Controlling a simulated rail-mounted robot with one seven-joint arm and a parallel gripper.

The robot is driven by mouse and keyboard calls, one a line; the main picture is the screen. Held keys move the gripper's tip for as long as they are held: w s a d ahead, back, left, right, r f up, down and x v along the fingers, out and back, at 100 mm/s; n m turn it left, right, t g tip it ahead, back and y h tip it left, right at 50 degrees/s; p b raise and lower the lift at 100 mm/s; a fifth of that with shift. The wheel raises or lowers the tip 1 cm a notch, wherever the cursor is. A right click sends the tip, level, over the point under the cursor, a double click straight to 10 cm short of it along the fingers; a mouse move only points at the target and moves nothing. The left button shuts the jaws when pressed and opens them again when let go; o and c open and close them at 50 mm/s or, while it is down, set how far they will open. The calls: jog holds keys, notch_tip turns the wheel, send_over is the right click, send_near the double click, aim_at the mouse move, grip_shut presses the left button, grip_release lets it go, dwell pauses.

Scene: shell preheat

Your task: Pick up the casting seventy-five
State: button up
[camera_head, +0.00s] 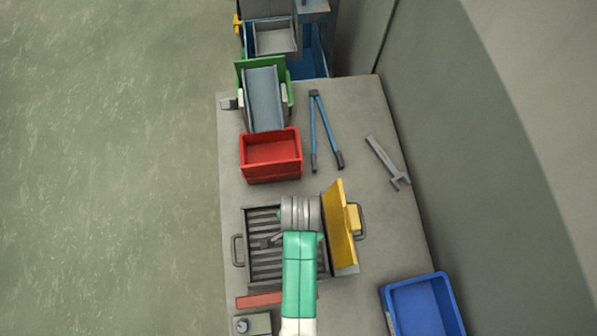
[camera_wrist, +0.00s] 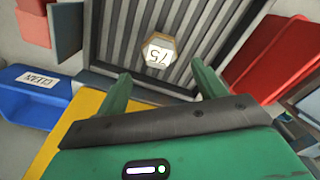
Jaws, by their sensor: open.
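The casting seventy-five (camera_wrist: 158,51) is a small tan, many-sided piece with a white label reading 75, seen upside down in the wrist view. It lies on the dark ribbed bed (camera_wrist: 205,25) of the open heater, which also shows in the head view (camera_head: 262,274). My gripper (camera_wrist: 163,88) is open, with its two green fingers pointing toward the bed. The casting appears between and beyond the fingertips, with nothing held. In the head view my arm covers part of the bed, and I cannot make out the casting there.
The heater's yellow lid (camera_head: 338,226) stands open on the right. A red bin (camera_head: 270,152) is behind, and a blue bin (camera_head: 418,304), labelled CLEAN in the wrist view (camera_wrist: 38,95), is at front right. Blue-handled tongs (camera_head: 326,130) and a grey wrench (camera_head: 386,160) lie on the bench.

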jog(key=f, duration=0.6)
jog(key=shift+s+a, duration=0.15)
jog(key=shift+s, duration=0.05)
jog(key=c, duration=1.1)
notch_tip(320, 180, up, 10)
jog(key=shift+p, duration=0.3)
